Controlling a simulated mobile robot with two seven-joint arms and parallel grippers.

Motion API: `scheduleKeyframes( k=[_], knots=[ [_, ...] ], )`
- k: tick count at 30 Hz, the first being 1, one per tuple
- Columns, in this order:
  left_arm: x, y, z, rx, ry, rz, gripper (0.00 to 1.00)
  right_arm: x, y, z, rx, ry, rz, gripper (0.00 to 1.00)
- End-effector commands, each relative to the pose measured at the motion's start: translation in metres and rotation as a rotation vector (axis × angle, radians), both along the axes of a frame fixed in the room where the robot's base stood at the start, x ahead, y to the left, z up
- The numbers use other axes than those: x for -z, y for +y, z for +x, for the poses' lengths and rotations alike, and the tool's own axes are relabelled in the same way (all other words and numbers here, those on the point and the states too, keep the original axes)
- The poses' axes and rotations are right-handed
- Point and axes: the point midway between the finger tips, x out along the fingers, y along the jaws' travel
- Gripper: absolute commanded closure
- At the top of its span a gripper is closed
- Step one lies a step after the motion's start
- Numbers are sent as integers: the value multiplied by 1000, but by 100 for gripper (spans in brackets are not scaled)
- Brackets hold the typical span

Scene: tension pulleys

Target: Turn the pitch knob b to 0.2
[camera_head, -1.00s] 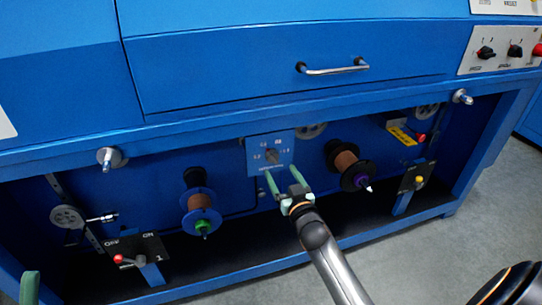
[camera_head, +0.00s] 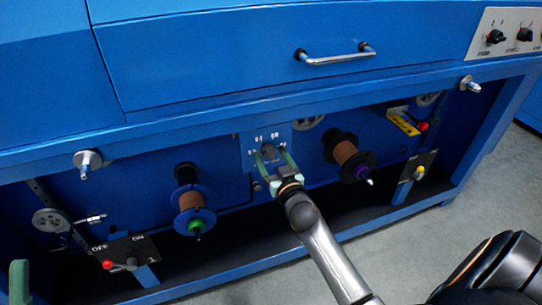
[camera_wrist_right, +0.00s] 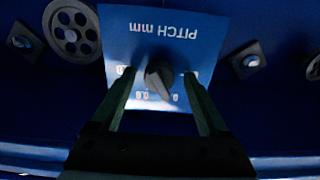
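The pitch knob (camera_head: 268,151) is a dark grey knob on a blue plate (camera_head: 247,141) under the drawer. In the right wrist view the plate is upside down and reads "PITCH mm"; the knob (camera_wrist_right: 158,76) has a bar slanting toward the lower edge, between small white numbers too blurred to read surely. My right gripper (camera_head: 269,158) is at the plate, its green fingers on either side of the knob. In the right wrist view the fingertips (camera_wrist_right: 159,75) stand apart with gaps beside the knob. A green fingertip of my left gripper (camera_head: 19,280) shows at the lower left.
A spool with a green hub (camera_head: 191,201) hangs left of the plate and one with a purple hub (camera_head: 346,154) right of it. An OFF/ON lever panel (camera_head: 128,252) is at lower left. The drawer handle (camera_head: 335,55) juts out above.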

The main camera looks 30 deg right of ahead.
Motion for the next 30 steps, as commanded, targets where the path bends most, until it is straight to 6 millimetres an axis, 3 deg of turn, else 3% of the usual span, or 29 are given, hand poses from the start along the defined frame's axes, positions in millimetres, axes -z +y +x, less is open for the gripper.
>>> scheduleKeyframes(
  k=[2,21,30],
  knots=[
    [0,0,0,0,0,0,50,0,0,0,0,0,0,30],
    [0,0,0,1,1,0,50,0,0,0,-1,-1,0,100],
    [-1,0,0,0,2,1,50,-1,0,0,-1,4,-23,100]
  ],
)
